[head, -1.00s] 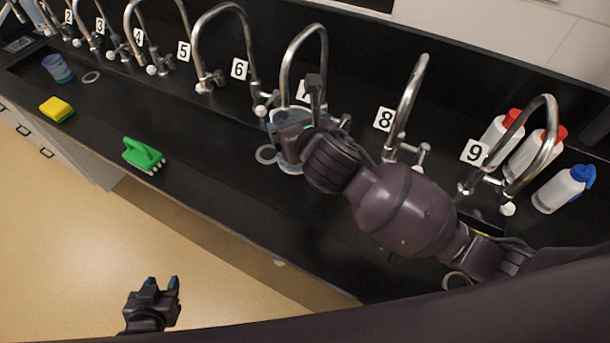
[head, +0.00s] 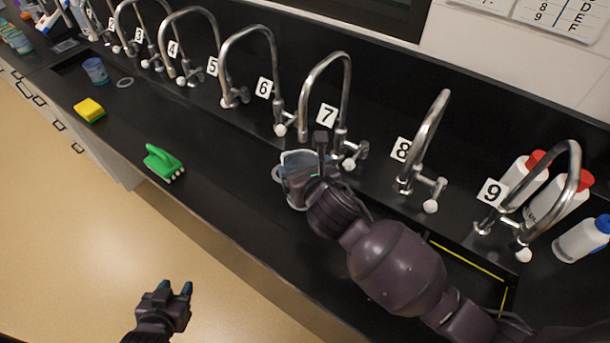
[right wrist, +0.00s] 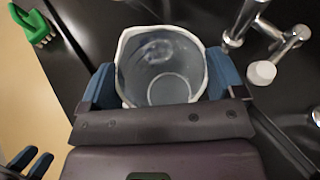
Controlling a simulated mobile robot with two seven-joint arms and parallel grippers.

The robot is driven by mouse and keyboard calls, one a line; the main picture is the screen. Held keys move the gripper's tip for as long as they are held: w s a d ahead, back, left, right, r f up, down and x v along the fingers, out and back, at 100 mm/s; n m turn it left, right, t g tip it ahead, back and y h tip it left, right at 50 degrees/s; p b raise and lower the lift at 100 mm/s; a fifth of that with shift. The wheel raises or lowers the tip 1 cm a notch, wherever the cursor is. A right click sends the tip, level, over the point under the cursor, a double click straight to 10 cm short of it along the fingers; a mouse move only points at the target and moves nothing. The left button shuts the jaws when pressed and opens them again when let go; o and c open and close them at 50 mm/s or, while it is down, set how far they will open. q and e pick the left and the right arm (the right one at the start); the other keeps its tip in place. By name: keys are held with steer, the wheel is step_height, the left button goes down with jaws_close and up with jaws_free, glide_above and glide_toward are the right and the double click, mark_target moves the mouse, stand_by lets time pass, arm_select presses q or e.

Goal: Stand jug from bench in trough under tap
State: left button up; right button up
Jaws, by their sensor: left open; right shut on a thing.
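The jug (head: 296,158) is pale blue-grey and see-through, with a white rim. My right gripper (head: 306,178) is shut on it, with blue fingers on either side in the right wrist view (right wrist: 160,85). There the open mouth of the jug (right wrist: 165,55) faces the camera, and it looks empty. In the head view the jug is just in front of tap 7 (head: 325,85), near its spout end. I cannot tell whether its base touches anything. My left gripper (head: 175,288) is open and empty, low over the floor in front of the bench (head: 230,205).
A row of numbered taps lines the back, with tap 8 (head: 425,140) and tap 9 (head: 560,190) to the right. A yellow-edged recess (head: 465,262) lies beneath them. A green brush (head: 163,162), yellow sponge (head: 89,109) and blue cup (head: 95,70) stand left. White bottles (head: 582,240) stand right.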

steer(key=shift+f, duration=1.3)
